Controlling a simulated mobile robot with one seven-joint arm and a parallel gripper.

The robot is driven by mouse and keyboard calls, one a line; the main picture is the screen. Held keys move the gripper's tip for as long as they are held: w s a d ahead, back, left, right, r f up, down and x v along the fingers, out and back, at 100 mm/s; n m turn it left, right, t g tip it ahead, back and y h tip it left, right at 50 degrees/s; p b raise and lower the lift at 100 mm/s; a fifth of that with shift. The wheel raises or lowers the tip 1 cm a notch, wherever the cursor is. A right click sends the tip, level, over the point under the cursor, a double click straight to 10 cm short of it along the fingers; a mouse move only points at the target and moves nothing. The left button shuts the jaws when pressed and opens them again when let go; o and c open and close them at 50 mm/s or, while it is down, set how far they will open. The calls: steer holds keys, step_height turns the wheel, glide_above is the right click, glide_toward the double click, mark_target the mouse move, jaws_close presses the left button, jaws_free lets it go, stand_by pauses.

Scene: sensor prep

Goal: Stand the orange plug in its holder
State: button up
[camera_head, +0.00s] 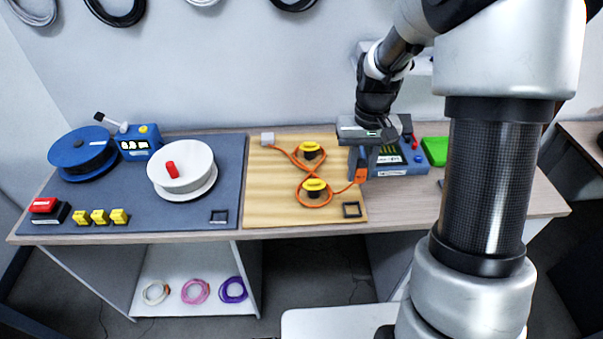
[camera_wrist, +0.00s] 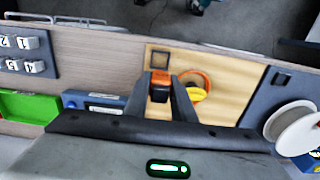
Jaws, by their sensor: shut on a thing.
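The orange plug (camera_head: 361,175) is held between the fingers of my gripper (camera_head: 362,168), which is shut on it. It hangs above the right edge of the wooden board (camera_head: 262,205). An orange cable (camera_head: 332,192) runs from the plug around two black posts with yellow tops (camera_head: 314,185) to a grey block (camera_head: 267,139). A dark square frame (camera_head: 351,210), which looks like the holder, lies empty at the board's front right corner, apart from the plug. In the wrist view the plug (camera_wrist: 160,86) sits between the fingers, and the frame (camera_wrist: 159,59) shows beyond it.
A second dark square frame (camera_head: 219,217) lies on the grey mat (camera_head: 150,222) at left. The mat also bears a white spool (camera_head: 183,172), a blue spool (camera_head: 82,157) and yellow blocks (camera_head: 100,217). A blue device (camera_head: 405,165) and green tray (camera_head: 435,150) stand at right.

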mark_target(358, 180)
steer(key=shift+f+b, duration=2.8)
steer(key=shift+f, duration=1.1)
steer(key=shift+f, duration=0.1)
steer(key=shift+f+b, duration=1)
steer(key=shift+f, duration=0.3)
steer(key=shift+f+b, duration=0.4)
steer(key=shift+f, duration=0.2)
steer(key=o, duration=1.1)
steer(key=shift+o, duration=0.2)
steer(key=shift+r, duration=0.1)
steer(key=shift+r+p, duration=2.9)
steer(key=shift+r, duration=1.05)
